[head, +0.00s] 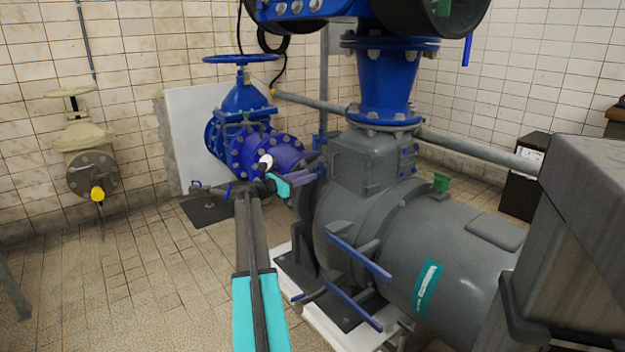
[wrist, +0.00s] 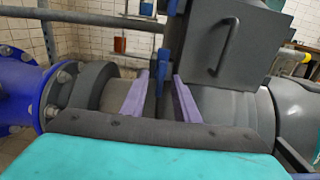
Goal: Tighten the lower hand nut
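My gripper (head: 306,177) reaches to the left side of the grey pump housing (head: 362,165) in the head view. In the wrist view its two purple fingers (wrist: 160,82) stand apart, with a visible gap between them. A narrow upright blue part (wrist: 161,60) shows in that gap, beside the dark grey box section with a curved handle (wrist: 228,45). It may be the lower hand nut or its clamp; I cannot tell which. I see no clear contact between the fingers and it. In the head view the hand nut is not distinguishable behind my gripper and the housing edge.
A blue valve with a handwheel (head: 240,60) and blue flanged pipe (head: 255,150) stand left of the housing. The large grey pump body (head: 440,245) with blue bars (head: 358,257) lies at right. The tiled floor (head: 130,270) at left is mostly clear.

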